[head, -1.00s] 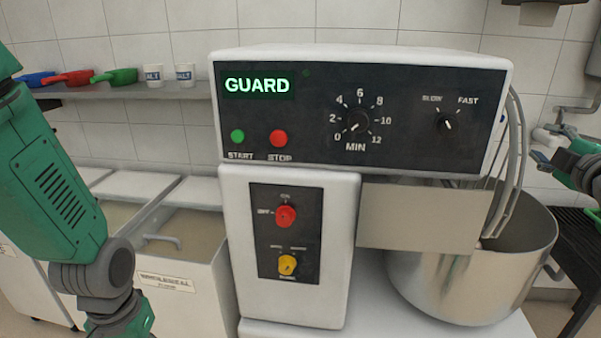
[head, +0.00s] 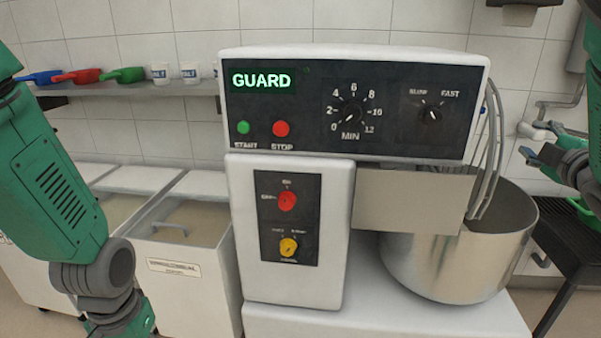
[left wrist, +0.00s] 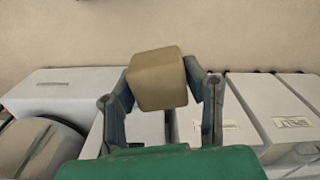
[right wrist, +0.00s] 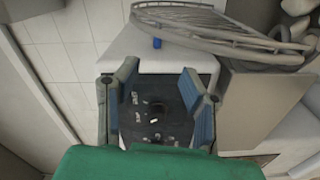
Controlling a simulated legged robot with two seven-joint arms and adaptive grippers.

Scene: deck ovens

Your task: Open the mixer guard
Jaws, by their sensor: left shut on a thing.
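The mixer guard (head: 490,150) is a curved wire frame at the right of the mixer head, above the steel bowl (head: 450,262). In the right wrist view the guard (right wrist: 225,28) crosses the top. My right gripper (head: 530,155) is just right of the guard in the head view, apart from it. Its fingers (right wrist: 160,72) are spread with nothing between them. My left gripper (left wrist: 157,85) is shut on a beige block (left wrist: 157,78); its fingers are outside the head view.
The mixer's front panel has a start button (head: 243,127), a stop button (head: 281,129) and several knobs. White bins (head: 185,262) stand at left. A shelf (head: 130,91) with scoops and cups runs behind. A dark rack (head: 570,240) stands right of the bowl.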

